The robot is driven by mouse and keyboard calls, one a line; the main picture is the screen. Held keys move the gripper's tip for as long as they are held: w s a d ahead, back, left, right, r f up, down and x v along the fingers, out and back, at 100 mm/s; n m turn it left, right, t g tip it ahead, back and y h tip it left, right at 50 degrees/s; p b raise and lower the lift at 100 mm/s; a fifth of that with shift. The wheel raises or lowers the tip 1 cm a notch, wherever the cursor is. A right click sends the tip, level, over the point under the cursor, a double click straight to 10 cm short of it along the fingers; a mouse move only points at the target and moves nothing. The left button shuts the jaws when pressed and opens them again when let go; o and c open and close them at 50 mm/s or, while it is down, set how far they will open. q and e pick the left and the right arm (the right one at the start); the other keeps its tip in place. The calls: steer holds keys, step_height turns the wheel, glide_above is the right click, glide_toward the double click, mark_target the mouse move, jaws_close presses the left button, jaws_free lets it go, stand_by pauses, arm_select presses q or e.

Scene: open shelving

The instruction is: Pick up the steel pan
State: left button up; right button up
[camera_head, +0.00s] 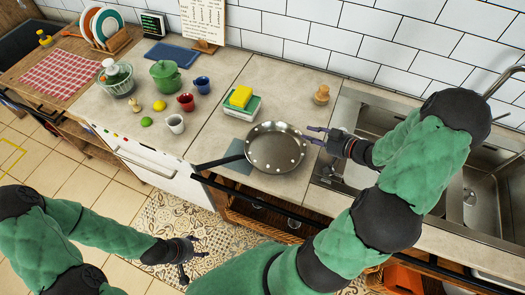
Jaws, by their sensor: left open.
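The steel pan (275,148) lies flat on the beige counter, with its dark handle (218,161) pointing left over a dark blue-grey mat (240,166). My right gripper (309,134) is at the pan's right side, its purple fingers pointing left, close to the rim. The fingers look parted; whether they touch the rim cannot be told. My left gripper (193,260) is open and empty, low over the patterned floor mat in front of the counter, well away from the pan.
A yellow sponge on a green-and-white block (242,106) stands just behind the pan. A wooden knob-like object (321,95) is at the back. Cups (175,123), a green pot (166,77) and fruit stand left. The sink (375,120) is right. The counter's front edge (270,187) lies before the pan.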

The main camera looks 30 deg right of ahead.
mark_target(294, 130)
steer(key=b+x, duration=0.2)
steer(key=x, duration=0.5)
steer(key=shift+w+a+f, duration=0.1)
steer(key=shift+w+f, duration=0.05)
steer(key=shift+w, duration=0.25)
jaws_close()
